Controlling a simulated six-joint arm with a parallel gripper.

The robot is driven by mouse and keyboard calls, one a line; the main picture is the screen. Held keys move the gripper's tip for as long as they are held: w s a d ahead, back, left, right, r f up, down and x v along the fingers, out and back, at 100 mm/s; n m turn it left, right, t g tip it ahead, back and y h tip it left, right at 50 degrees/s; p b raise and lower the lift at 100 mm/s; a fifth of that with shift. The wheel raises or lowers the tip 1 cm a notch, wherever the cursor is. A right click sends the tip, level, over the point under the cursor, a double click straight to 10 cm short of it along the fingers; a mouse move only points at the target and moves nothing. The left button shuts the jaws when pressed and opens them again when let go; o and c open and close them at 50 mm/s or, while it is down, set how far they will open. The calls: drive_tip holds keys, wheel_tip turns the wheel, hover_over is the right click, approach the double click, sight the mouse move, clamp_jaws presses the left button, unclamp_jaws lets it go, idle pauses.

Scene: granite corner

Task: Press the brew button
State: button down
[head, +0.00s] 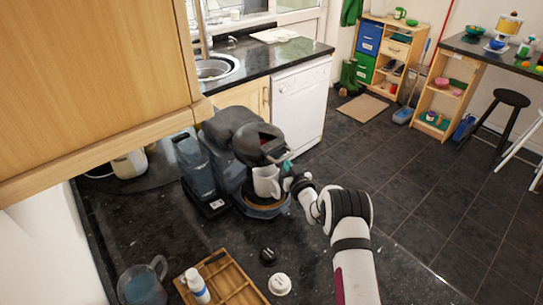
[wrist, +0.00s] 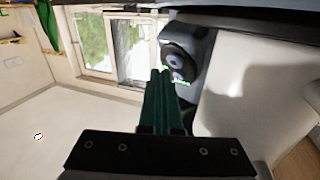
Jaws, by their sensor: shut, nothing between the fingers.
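The dark grey coffee machine (head: 232,140) stands on the black counter with a white mug (head: 266,182) under its head. My gripper (head: 287,164) is at the front right of the machine, beside the mug and below the machine's head. In the wrist view its green fingers (wrist: 159,74) are together with nothing between them. Their tips are close to a dark round part (wrist: 178,58) of the machine, with a small bright green spot at its lower edge. I cannot tell whether that spot is the brew button, or whether the tips touch the machine. The mug (wrist: 250,90) fills the right side there.
A wooden tray (head: 238,283) with a white bottle, a glass jug (head: 143,284), a black round item (head: 268,256) and a white round item (head: 280,284) are on the near counter. A wooden cupboard (head: 90,80) overhangs at upper left.

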drive_tip(key=shift+a, duration=0.1)
idle(0.7)
drive_tip(key=shift+w+a+f, duration=0.15)
drive_tip(key=shift+a+f, duration=0.1)
drive_tip(key=shift+w+a+f, duration=0.15)
drive_tip(key=shift+a+f, duration=0.05)
drive_tip(key=shift+a, duration=0.1)
idle(0.7)
idle(0.3)
drive_tip(key=shift+s+d+r, duration=0.3)
drive_tip(key=shift+d+r, duration=0.15)
drive_tip(key=shift+d, duration=0.2)
drive_tip(key=d, duration=0.1)
drive_tip(key=s+d+r, duration=0.1)
drive_tip(key=d+r, duration=0.1)
drive_tip(key=d, duration=0.1)
drive_tip(key=shift+s+r, duration=0.2)
drive_tip(key=shift+s, duration=0.2)
